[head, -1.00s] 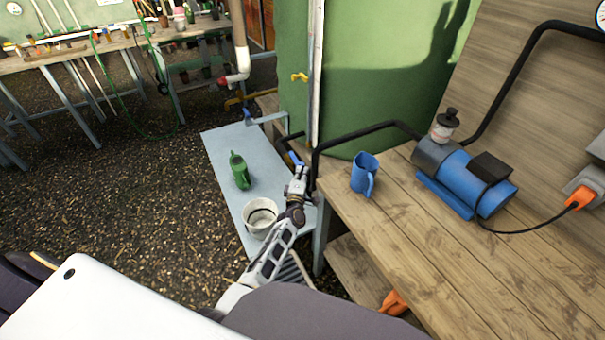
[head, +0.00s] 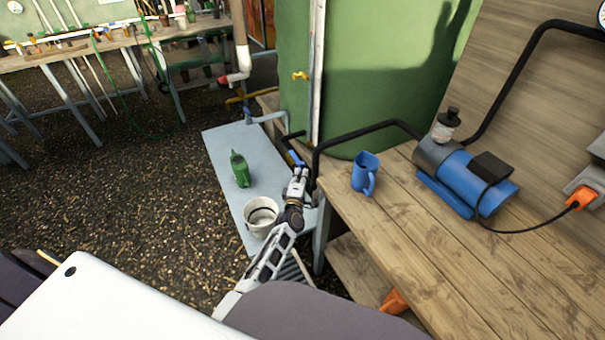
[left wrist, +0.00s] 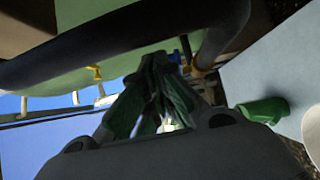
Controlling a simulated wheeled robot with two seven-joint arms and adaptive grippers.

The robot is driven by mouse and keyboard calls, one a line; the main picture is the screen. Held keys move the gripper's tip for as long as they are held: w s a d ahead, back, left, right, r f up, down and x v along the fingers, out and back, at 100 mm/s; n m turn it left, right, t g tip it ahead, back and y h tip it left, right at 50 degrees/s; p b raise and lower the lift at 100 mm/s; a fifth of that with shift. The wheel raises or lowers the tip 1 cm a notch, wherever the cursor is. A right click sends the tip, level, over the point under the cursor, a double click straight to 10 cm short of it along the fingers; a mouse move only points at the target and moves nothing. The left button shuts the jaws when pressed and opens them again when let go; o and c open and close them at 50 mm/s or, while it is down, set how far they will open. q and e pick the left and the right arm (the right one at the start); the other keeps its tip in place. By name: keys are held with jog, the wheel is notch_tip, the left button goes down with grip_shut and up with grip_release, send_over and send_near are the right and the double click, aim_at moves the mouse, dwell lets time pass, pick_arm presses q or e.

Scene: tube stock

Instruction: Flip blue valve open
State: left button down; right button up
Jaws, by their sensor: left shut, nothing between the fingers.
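The blue valve handle (head: 296,158) is a small blue lever on the dark pipe beside the green tank, above the grey bench. My left gripper (head: 299,173) is shut and empty, just in front of and below the lever in the head view. Whether it touches the lever cannot be told. In the left wrist view, the closed fingers (left wrist: 160,62) reach toward the dark pipe, and a small blue part (left wrist: 177,57) shows just behind their tips, mostly hidden. My right gripper is not in view.
A dark pipe (head: 365,132) crosses close to the gripper.

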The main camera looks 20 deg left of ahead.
pick_arm(q)
jog(key=s+d, duration=0.2)
jog(key=s, duration=0.4)
jog(key=shift+f, duration=0.4)
jog(key=shift+d, duration=0.1)
dwell(0.4)
jog(key=w+a, duration=0.1)
jog(key=w, duration=0.5)
jog(key=shift+a+r, duration=0.2)
jog(key=shift+r, duration=0.25)
